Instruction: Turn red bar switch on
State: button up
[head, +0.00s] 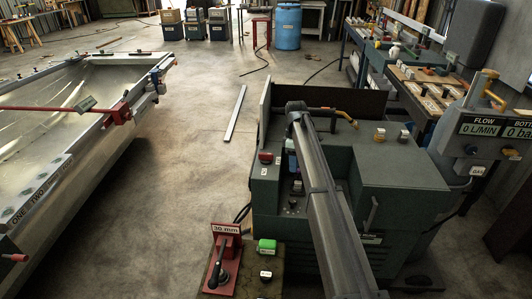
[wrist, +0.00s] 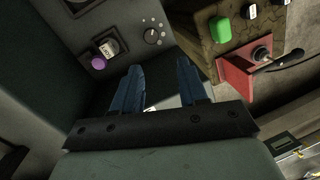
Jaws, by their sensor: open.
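A small red switch (head: 265,157) with a pale label below it sits on the upper left of the dark green machine (head: 405,180) in the head view. I take it for the red bar switch; its on or off position is too small to tell. I cannot make it out in the wrist view. My gripper (wrist: 159,66) shows two blue fingers, apart and empty, over the machine's panel. In the head view my gripper is mostly hidden by my arm, with a bit of blue (head: 291,164) just right of the red switch.
A purple knob (wrist: 98,62) and a dial (wrist: 152,36) lie beyond my fingers. A green button (wrist: 221,30) and red lever bracket (wrist: 236,72) stand to the right; the bracket (head: 226,236) reads "30 mm". A metal tank (head: 75,95) stands left, with floor between.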

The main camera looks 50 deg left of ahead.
aim_at(266, 157)
jog(key=s+a+r+n+t+y, duration=0.1)
jog(key=s+a+r+n+y, duration=0.3)
jog(key=a+r, duration=0.9)
jog(key=f, duration=0.4)
jog(key=d+f+h, duration=0.1)
jog(key=f, duration=0.3)
jog(key=f+m+h, duration=0.1)
jog(key=f, duration=0.3)
jog(key=shift+s+d+f, duration=0.2)
jog(key=shift+s+f, duration=0.15)
jog(key=shift+s, duration=0.05)
jog(key=shift+c, duration=0.3)
grip_shut()
